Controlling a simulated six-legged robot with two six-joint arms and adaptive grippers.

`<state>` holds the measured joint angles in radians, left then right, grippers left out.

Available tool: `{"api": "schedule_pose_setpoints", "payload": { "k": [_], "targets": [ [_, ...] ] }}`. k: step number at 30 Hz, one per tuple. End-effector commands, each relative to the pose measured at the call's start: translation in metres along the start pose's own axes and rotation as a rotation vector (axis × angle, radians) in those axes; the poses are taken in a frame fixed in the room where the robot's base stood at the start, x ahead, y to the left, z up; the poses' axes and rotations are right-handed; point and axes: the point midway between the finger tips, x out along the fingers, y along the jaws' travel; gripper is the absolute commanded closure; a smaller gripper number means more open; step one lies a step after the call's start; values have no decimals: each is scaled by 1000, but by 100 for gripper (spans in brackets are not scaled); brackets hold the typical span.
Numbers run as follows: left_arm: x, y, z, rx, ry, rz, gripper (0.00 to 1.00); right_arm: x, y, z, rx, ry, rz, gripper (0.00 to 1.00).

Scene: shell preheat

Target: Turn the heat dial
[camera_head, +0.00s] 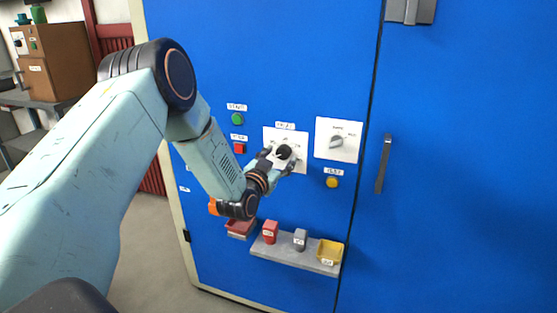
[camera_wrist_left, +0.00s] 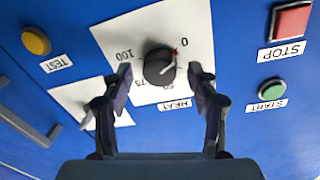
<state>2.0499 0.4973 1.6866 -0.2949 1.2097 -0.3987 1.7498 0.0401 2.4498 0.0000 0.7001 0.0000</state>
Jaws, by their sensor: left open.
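The heat dial is a black round knob (camera_head: 284,152) on a white plate on the blue cabinet. In the left wrist view the knob (camera_wrist_left: 158,67) shows a red mark on its side toward the 0. The plate there (camera_wrist_left: 185,25) carries numbers up to 100 and a HEAT label. My left gripper (camera_head: 279,160) is at the dial. In the left wrist view its fingers (camera_wrist_left: 162,78) are open, one on each side of the knob, with gaps visible; their depth relative to the knob is hard to tell. My right gripper is in neither view.
A second white plate with a grey switch (camera_head: 337,141) is to the right, above a yellow TEST button (camera_head: 332,182). Green START (camera_head: 238,119) and red STOP (camera_head: 239,148) buttons are left. A small shelf (camera_head: 285,253) with bins is below. A door handle (camera_head: 383,164) is at right.

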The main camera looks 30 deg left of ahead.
Motion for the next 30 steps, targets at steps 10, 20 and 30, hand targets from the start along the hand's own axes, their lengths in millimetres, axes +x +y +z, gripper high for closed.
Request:
{"api": "schedule_pose_setpoints", "payload": {
  "k": [10, 20, 30],
  "targets": [
    [0, 0, 0, 0, 0, 0, 52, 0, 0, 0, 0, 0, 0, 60],
    [0, 0, 0, 0, 0, 0, 80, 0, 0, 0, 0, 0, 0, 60],
    [0, 0, 0, -25, 1, 0, 95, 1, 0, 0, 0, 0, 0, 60]
  ]
}}
